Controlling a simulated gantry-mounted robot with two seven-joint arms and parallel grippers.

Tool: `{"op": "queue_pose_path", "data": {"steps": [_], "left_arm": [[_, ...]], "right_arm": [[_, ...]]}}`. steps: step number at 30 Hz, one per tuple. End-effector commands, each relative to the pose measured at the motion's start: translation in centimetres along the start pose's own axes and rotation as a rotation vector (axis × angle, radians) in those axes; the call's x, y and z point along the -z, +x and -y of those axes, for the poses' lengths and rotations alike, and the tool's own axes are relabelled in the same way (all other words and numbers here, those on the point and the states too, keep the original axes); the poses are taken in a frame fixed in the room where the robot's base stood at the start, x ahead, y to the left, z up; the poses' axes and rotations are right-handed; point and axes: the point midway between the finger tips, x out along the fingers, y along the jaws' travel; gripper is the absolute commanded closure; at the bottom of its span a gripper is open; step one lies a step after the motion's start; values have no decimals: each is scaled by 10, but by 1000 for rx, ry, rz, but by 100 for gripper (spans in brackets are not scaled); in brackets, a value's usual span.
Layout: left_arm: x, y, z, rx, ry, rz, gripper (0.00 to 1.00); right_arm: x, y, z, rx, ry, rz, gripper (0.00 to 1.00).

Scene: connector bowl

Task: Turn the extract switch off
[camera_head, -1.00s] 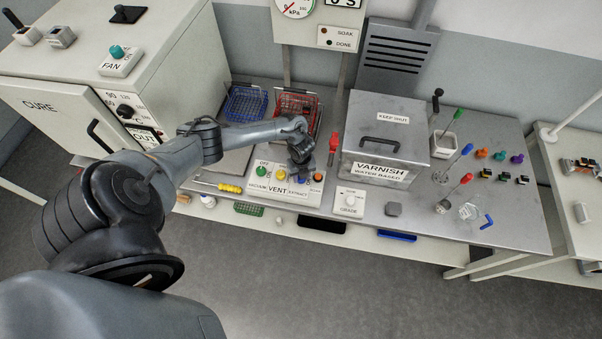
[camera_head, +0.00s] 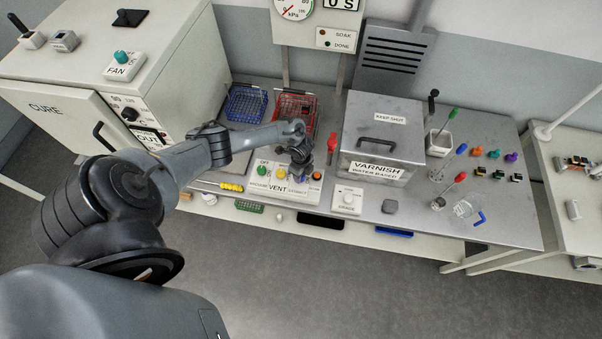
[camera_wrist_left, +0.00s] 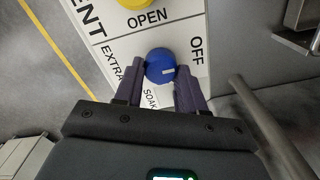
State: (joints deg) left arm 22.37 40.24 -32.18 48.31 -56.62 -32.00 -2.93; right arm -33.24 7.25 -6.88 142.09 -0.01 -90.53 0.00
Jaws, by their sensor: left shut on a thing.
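The extract switch is a round blue knob (camera_wrist_left: 160,64) on the white vent panel (camera_head: 262,196). In the left wrist view it sits between my two fingers, with a short pale mark right of its centre. The word OFF is printed to its right, and EXTRACT, partly covered, to its left. My left gripper (camera_wrist_left: 156,84) is shut on the blue knob. In the head view my left gripper (camera_head: 297,174) reaches down over the panel and hides most of the knob. My right gripper is not in view.
A green knob (camera_head: 261,171) and a yellow knob (camera_head: 280,175) are left of my gripper, an orange one (camera_head: 316,176) right. A red wire basket (camera_head: 294,104) stands behind. The varnish tank (camera_head: 383,135) and grade dial (camera_head: 348,201) are to the right.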

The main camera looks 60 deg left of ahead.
Motion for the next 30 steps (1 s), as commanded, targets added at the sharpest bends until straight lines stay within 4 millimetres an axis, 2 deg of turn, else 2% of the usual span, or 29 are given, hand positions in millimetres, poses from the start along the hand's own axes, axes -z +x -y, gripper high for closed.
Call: {"op": "queue_pose_path", "data": {"steps": [14,15,19,30], "left_arm": [[0,-1,0,0,-13,-1,91],[0,-1,0,0,-13,-1,55],[0,0,0,0,-12,-1,35],[0,-4,0,0,-11,0,35]], "right_arm": [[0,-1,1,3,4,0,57],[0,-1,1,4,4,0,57],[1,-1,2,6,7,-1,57],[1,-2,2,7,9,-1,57]]}}
